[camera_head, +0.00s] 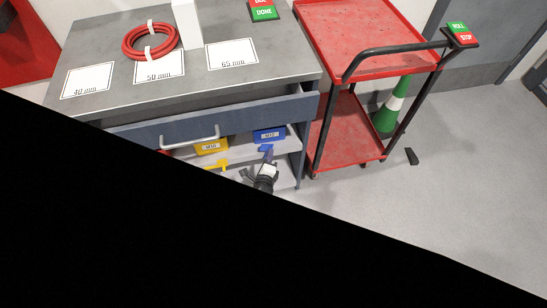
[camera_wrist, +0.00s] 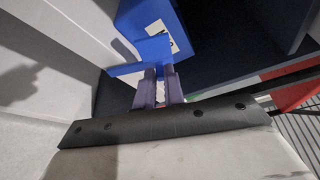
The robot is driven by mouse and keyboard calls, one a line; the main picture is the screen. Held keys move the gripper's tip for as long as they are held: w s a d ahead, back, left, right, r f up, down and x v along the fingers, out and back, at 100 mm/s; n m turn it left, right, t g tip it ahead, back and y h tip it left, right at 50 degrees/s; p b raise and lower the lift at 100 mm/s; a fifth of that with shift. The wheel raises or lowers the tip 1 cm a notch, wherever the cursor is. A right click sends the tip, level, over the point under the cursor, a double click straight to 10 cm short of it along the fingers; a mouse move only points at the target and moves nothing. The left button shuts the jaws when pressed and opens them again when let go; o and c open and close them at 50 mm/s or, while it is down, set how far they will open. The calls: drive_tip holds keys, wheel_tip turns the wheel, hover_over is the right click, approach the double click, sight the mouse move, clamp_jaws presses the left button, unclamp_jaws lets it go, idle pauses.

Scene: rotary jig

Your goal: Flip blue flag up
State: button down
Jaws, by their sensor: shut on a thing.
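The blue flag (camera_head: 266,149) sticks out at the front of the blue bin (camera_head: 269,135) on the shelf under the drawer. In the wrist view the blue flag (camera_wrist: 126,69) shows as a flat blue piece just beyond my fingertips, below the labelled blue bin (camera_wrist: 140,15). My gripper (camera_head: 266,160) reaches into the shelf opening. In the wrist view my gripper (camera_wrist: 159,77) has its two purple-grey fingers close together, shut on the flag. The fingers hide part of the flag, so the exact grip cannot be seen.
A yellow bin (camera_head: 211,147) with a yellow flag (camera_head: 217,165) stands to the left. The drawer (camera_head: 230,118) with its handle (camera_head: 190,137) is above. A red cart (camera_head: 347,140) stands close on the right. A large black area hides the lower left of the head view.

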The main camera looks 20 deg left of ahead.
drive_tip(key=shift+s+a+n+t+b, duration=0.35)
drive_tip(key=shift+a+n+b, duration=0.2)
drive_tip(key=shift+n+b, duration=0.3)
drive_tip(key=shift+s+a+n+t+b, duration=0.2)
drive_tip(key=shift+a+n+t+b, duration=0.25)
drive_tip(key=shift+n+b, duration=0.35)
drive_tip(key=shift+a, duration=0.1)
drive_tip(key=c, duration=1.5)
unclamp_jaws()
drive_tip(key=shift+s, duration=0.1)
drive_tip(key=shift+f, duration=0.15)
